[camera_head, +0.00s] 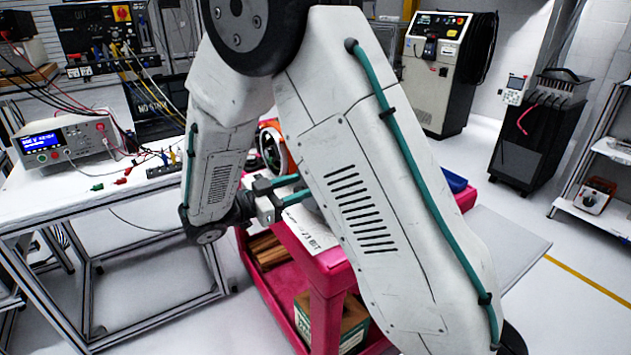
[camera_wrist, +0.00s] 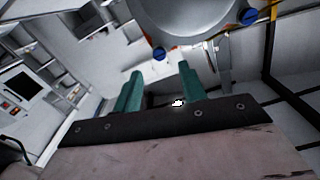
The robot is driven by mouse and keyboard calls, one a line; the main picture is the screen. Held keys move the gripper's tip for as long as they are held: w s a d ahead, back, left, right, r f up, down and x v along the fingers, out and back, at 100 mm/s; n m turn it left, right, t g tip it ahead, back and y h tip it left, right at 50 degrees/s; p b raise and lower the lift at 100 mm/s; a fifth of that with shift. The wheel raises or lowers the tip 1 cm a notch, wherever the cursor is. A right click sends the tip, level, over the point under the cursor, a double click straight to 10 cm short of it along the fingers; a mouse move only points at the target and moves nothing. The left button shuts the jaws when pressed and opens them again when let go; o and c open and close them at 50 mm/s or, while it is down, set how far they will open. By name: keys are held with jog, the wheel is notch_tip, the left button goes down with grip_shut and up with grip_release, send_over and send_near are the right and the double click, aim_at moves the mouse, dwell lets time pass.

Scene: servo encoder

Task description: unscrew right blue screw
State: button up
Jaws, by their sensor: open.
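A round grey housing (camera_wrist: 195,18) fills the top of the wrist view. It carries a right blue screw (camera_wrist: 249,16) and a left blue screw (camera_wrist: 159,53). My gripper (camera_wrist: 160,70) is open and empty, with two teal fingers. In the picture, the left blue screw appears just above the gap between the fingertips. The right blue screw lies up and to the right, clear of both fingers. In the head view my gripper (camera_head: 298,186) points right over a pink cart (camera_head: 325,290). My arm hides most of the housing there, and I cannot make out the screws.
A white workbench (camera_head: 60,200) at left holds a power supply (camera_head: 68,138) and loose leads. The cart's lower shelf holds a box (camera_head: 303,312).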

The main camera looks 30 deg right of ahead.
jog(key=d, duration=0.5)
jog(key=shift+d, duration=0.4)
grip_shut()
